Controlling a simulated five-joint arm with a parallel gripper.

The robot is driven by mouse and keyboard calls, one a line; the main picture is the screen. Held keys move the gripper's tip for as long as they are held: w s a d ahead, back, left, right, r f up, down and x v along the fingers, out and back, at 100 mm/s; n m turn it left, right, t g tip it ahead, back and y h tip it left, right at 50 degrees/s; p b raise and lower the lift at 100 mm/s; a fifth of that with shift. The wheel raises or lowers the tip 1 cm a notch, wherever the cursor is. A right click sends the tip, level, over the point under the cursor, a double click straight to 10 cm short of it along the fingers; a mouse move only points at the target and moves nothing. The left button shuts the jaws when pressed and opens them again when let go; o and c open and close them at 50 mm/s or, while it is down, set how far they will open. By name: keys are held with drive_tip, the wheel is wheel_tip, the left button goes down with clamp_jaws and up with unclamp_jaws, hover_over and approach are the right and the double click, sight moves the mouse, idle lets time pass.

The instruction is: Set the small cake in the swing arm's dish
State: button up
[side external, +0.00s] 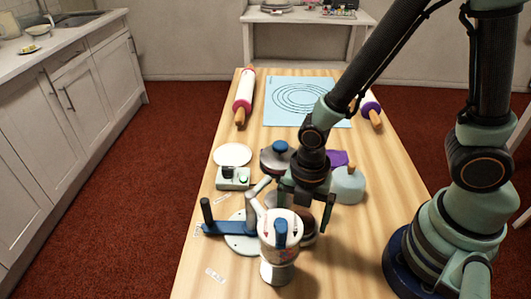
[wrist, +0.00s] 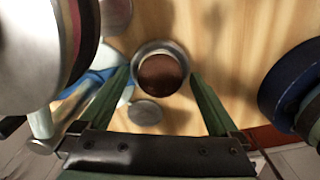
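My gripper (wrist: 160,74) is open, with its two green fingers spread wide. In the wrist view a round brown cake (wrist: 162,80) shows between the fingertips, with a silver rim (wrist: 151,46) around it. I cannot tell whether the fingers are level with the cake. In the side view my gripper (side external: 307,203) points down over the table, and the brown thing below it (side external: 309,222) is partly hidden by a silver pot. A blue swing arm (side external: 228,228) reaches from a dark upright handle over a pale round base. I cannot clearly make out its dish.
The silver pot (side external: 279,257) with a blue knob stands close in front of my gripper. A lidded dark pot (side external: 276,160), a pale green jar (side external: 348,186) and a small scale (side external: 233,178) stand behind. A blue mat (side external: 285,118) lies farther back between rolling pins.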

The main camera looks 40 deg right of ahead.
sight(302, 219)
drive_tip(key=shift+r, duration=0.1)
wheel_tip(302, 219, up, 12)
drive_tip(key=w+d+r+m+t, duration=0.2)
drive_tip(key=d+r+m, duration=0.3)
drive_tip(key=m, duration=0.6)
drive_tip(key=w+d+r+m+t, duration=0.2)
drive_tip(key=d+m, duration=0.4)
drive_tip(key=m, duration=0.6)
wheel_tip(302, 219, up, 3)
drive_tip(key=shift+w+d+f+t, duration=0.15)
drive_tip(key=shift+w+t, duration=0.1)
drive_tip(key=shift+t, duration=0.55)
